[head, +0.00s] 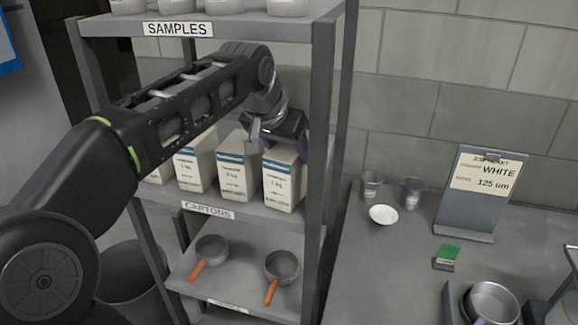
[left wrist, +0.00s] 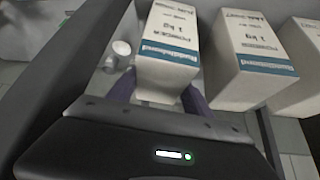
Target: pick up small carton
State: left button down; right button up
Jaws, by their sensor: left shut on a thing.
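Several white cartons with a blue band stand in a row on the middle shelf, marked CARTONS. My left gripper (head: 277,140) comes from above onto the rightmost carton (head: 283,185). In the left wrist view, my left gripper (left wrist: 160,92) has its two fingers on either side of that carton (left wrist: 168,45), shut on it. The carton is upright and looks to be at shelf level; I cannot tell whether it is clear of the shelf. The neighbouring carton (head: 237,172) stands close to its left; it also shows in the left wrist view (left wrist: 245,55). My right gripper is not in view.
The grey rack's right post (head: 320,150) is close beside the held carton. The SAMPLES shelf (head: 200,27) is above. Two pans with orange handles (head: 282,265) are below. The counter at right holds cups, a white bowl (head: 383,214) and a sign (head: 475,190).

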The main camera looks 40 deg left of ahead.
pick_arm(q)
jog(key=shift+w+r, duration=0.1)
jog(key=shift+r, duration=0.6)
jog(key=shift+s, duration=0.3)
jog(key=s+d+b, duration=0.2)
jog(key=s+b, duration=0.2)
jog(key=s, duration=1.3)
jog(key=shift+s+d+b, duration=0.2)
jog(key=shift+d+b, duration=0.05)
jog(key=shift+b, duration=0.15)
jog(key=shift+r, duration=0.1)
